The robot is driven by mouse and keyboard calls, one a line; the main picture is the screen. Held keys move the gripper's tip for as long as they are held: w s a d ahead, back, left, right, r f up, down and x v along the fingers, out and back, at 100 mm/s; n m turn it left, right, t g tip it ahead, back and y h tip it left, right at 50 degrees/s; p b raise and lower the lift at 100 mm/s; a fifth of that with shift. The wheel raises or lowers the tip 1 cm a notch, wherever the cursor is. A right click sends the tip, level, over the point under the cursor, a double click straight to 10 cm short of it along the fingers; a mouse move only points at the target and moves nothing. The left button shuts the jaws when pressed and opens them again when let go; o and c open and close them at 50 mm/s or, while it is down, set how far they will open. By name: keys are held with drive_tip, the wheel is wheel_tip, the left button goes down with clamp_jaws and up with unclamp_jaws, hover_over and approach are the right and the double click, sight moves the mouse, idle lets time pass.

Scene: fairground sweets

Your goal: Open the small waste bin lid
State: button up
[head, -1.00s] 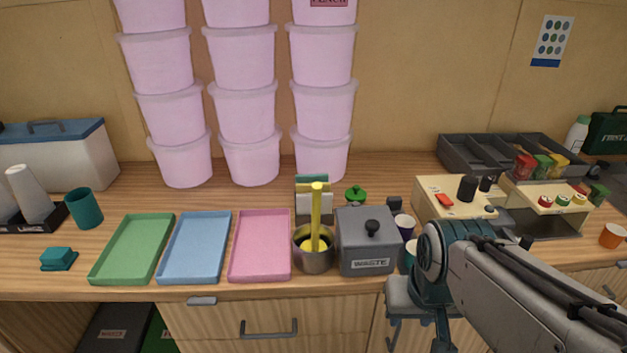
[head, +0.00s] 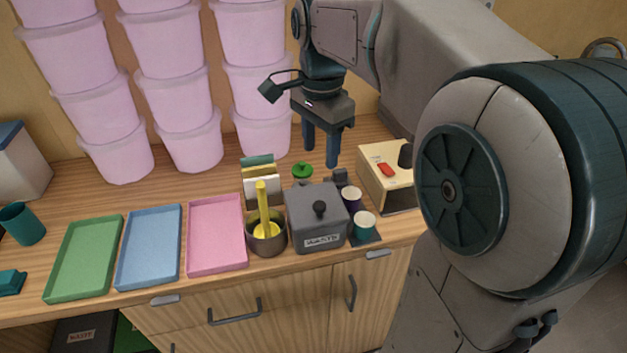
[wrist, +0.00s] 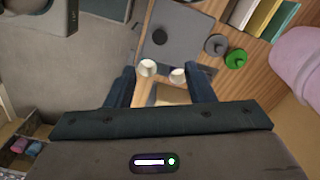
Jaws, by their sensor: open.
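The small waste bin (head: 319,228) is a grey box labelled WASTE on the counter, with a grey lid and a dark round knob (head: 319,208) on top. The lid sits on the bin. In the wrist view the grey lid (wrist: 178,30) shows at the top, with its knob (wrist: 160,36). My gripper (head: 321,158) is open and empty, pointing down above and behind the bin, near the back of the counter. In the wrist view its two fingers (wrist: 160,90) are apart with nothing held between them.
A metal pot (head: 266,240) with a yellow handle stands against the bin's left. A green-knobbed item (head: 302,170) is behind. Pink, blue and green trays (head: 216,236) lie left. Pink tubs (head: 263,132) are stacked behind.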

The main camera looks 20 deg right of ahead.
sight(319, 204)
wheel_tip(319, 204, down, 14)
drive_tip(key=shift+r, duration=0.15)
idle(0.3)
clamp_jaws()
drive_tip(key=shift+p, duration=0.3)
drive_tip(key=shift+r, duration=0.15)
